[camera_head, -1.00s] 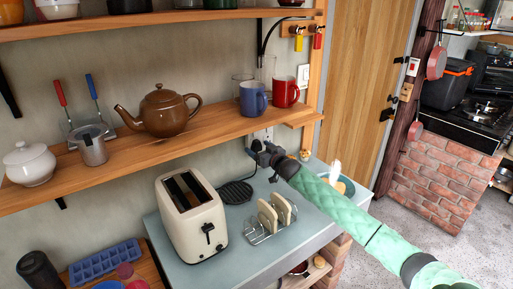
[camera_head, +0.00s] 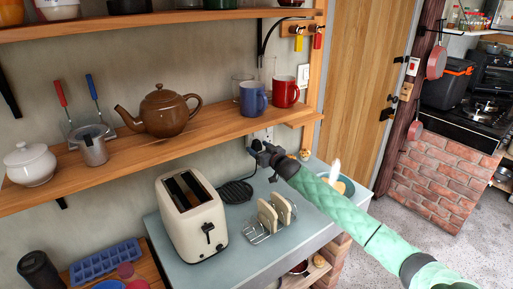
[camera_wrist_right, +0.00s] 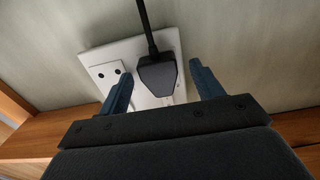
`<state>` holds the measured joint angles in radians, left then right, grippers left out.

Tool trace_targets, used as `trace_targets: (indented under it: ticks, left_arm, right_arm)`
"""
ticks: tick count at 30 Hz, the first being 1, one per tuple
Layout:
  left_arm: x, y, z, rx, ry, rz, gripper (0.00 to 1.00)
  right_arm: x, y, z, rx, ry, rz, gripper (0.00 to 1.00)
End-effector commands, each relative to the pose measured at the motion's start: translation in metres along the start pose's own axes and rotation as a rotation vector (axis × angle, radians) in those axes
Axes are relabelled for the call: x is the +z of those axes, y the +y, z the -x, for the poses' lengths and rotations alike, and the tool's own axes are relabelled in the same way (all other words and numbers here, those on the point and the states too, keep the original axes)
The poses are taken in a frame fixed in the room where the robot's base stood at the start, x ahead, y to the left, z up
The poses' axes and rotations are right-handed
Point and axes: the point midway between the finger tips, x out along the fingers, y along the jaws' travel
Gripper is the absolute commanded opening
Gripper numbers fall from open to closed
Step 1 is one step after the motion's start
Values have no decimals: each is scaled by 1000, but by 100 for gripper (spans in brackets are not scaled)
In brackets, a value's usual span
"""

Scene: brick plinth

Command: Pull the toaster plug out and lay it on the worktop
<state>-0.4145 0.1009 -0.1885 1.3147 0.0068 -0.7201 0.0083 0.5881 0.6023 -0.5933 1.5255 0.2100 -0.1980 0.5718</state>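The toaster plug (camera_wrist_right: 157,76) is black and sits in a white double wall socket (camera_wrist_right: 103,72) in the right wrist view. My right gripper (camera_wrist_right: 160,80) is open, with one blue finger on each side of the plug and a gap to both. In the head view my right gripper (camera_head: 256,148) is at the wall just under the lower shelf and hides most of the plug. The cream toaster (camera_head: 192,215) stands on the grey-blue worktop (camera_head: 250,262). My left gripper is not in view.
A toast rack (camera_head: 272,218) with toast and a dark round coiled item (camera_head: 236,191) stand right of the toaster. The wooden shelf (camera_head: 150,155) above carries a teapot (camera_head: 160,110) and mugs. The worktop's front is clear.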

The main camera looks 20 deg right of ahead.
Motion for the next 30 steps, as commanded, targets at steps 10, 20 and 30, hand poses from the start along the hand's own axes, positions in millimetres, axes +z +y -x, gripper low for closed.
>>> trace_targets:
  ticks: [10, 20, 30]
  left_arm:
    - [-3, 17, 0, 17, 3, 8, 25]
    - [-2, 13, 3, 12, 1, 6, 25]
    - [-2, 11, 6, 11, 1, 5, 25]
  right_arm:
    - [0, 0, 0, 0, 1, 0, 3]
    - [-1, 0, 8, 0, 0, 0, 3]
    - [-1, 0, 19, 0, 1, 0, 3]
